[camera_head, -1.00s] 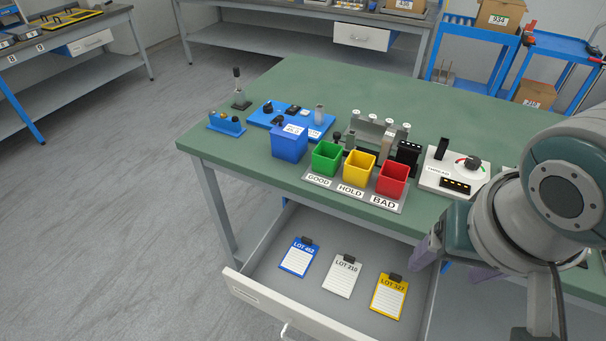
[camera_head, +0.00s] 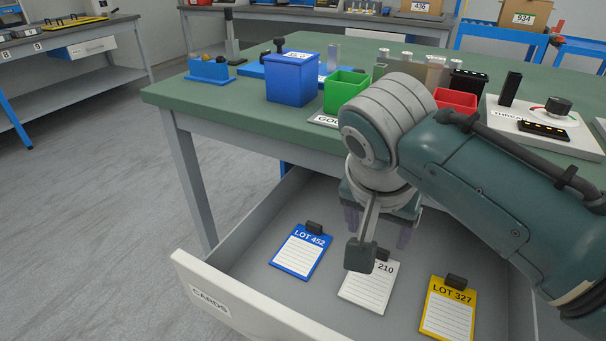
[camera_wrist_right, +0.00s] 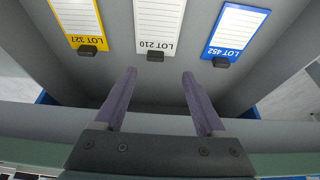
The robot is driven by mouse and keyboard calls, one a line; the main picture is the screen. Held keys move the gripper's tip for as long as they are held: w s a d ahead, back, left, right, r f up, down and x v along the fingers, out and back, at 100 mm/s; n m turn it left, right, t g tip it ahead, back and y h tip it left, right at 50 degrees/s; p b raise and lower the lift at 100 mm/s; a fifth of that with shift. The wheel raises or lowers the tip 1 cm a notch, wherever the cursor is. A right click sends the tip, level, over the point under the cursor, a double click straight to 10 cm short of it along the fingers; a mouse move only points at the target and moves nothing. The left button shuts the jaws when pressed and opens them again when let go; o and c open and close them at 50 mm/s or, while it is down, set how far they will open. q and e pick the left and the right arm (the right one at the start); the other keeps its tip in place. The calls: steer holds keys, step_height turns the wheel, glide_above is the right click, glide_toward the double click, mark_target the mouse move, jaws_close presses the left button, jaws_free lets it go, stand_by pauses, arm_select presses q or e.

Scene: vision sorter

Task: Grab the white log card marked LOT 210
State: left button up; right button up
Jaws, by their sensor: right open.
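The white LOT 210 card (camera_head: 367,288) lies in the open drawer between two other cards, its label partly hidden behind my right wrist. In the right wrist view the white card (camera_wrist_right: 159,22) is at the top middle, with a dark clip (camera_wrist_right: 155,56) on its edge. My right gripper (camera_head: 381,235) is over the drawer, near the clip end of the white card. In the right wrist view the right gripper (camera_wrist_right: 158,78) has its two purple fingers spread apart with nothing between them. The fingertips point toward the clip, short of it in the picture. My left gripper is not seen.
The blue LOT 452 card (camera_head: 299,252) lies left and the yellow LOT 327 card (camera_head: 447,309) lies right. The drawer front (camera_head: 245,307) and the green table edge (camera_head: 260,125) bound the space. Blue (camera_head: 291,82) and green (camera_head: 341,97) bins stand above on the table.

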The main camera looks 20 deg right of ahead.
mark_target(380, 252)
steer(key=b+x, duration=0.1)
steer(key=x, duration=0.1)
steer(key=b+x, duration=0.1)
steer(key=x, duration=0.2)
steer(key=s+b+x, duration=0.1)
steer(key=x, duration=0.1)
steer(key=shift+d+f+b, duration=0.2)
steer(key=shift+f+b, duration=0.05)
steer(key=shift+b, duration=0.15)
steer(key=shift+w+r, duration=0.1)
steer(key=shift+c, duration=0.2)
jaws_close()
